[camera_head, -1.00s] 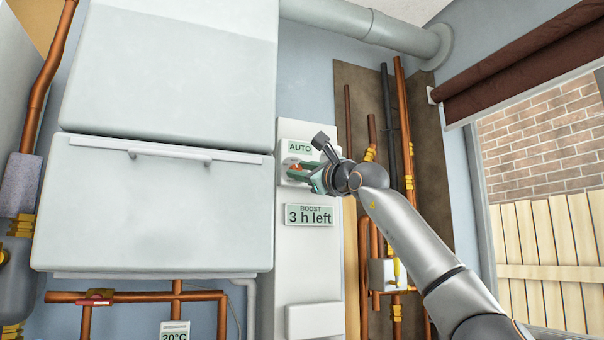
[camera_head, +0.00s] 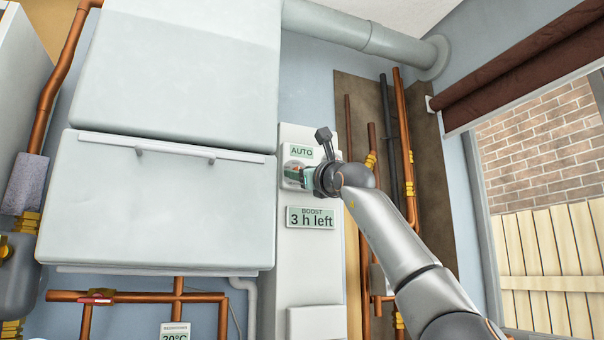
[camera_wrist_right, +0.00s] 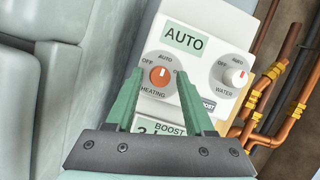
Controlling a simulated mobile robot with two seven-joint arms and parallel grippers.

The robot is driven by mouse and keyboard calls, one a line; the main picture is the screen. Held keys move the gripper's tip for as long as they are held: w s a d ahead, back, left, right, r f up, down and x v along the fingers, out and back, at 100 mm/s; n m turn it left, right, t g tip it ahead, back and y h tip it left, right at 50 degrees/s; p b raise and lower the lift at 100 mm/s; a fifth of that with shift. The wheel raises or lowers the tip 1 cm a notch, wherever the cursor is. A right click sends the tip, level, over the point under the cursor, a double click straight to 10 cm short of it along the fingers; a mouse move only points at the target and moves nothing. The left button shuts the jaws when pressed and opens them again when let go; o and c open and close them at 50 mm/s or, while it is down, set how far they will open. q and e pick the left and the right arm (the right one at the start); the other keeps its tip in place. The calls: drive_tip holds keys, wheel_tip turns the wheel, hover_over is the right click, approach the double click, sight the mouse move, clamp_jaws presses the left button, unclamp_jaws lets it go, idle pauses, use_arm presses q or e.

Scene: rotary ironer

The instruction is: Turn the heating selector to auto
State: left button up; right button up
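The heating selector is a round orange knob (camera_wrist_right: 160,77) on the white control panel (camera_wrist_right: 188,40), with OFF and AUTO printed around it and HEATING below. Its small white mark seems to point up towards AUTO. My right gripper (camera_wrist_right: 158,75) is open in the right wrist view, its green fingers on either side of the knob with gaps between. Contact cannot be told. In the head view my right gripper (camera_head: 299,174) is at the panel and partly covers the dial. My left gripper is not in view.
A second dial (camera_wrist_right: 235,77), marked WATER, is right of the heating dial. An AUTO display (camera_head: 301,151) is above, and a display reading BOOST 3 h left (camera_head: 311,218) is below. Copper pipes (camera_head: 405,150) run at the right. A large white appliance (camera_head: 160,205) stands at the left.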

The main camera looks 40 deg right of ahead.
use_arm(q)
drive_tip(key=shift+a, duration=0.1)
use_arm(e)
drive_tip(key=shift+o, duration=0.4)
use_arm(q)
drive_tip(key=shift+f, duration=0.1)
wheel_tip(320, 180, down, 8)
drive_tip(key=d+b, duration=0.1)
drive_tip(key=b, duration=1)
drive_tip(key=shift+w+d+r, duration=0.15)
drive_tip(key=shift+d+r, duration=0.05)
use_arm(e)
drive_tip(key=v, duration=1.2)
drive_tip(key=shift+s, duration=0.25)
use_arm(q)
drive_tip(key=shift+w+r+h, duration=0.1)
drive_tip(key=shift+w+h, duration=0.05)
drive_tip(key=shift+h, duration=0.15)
use_arm(e)
drive_tip(key=shift+f, duration=0.2)
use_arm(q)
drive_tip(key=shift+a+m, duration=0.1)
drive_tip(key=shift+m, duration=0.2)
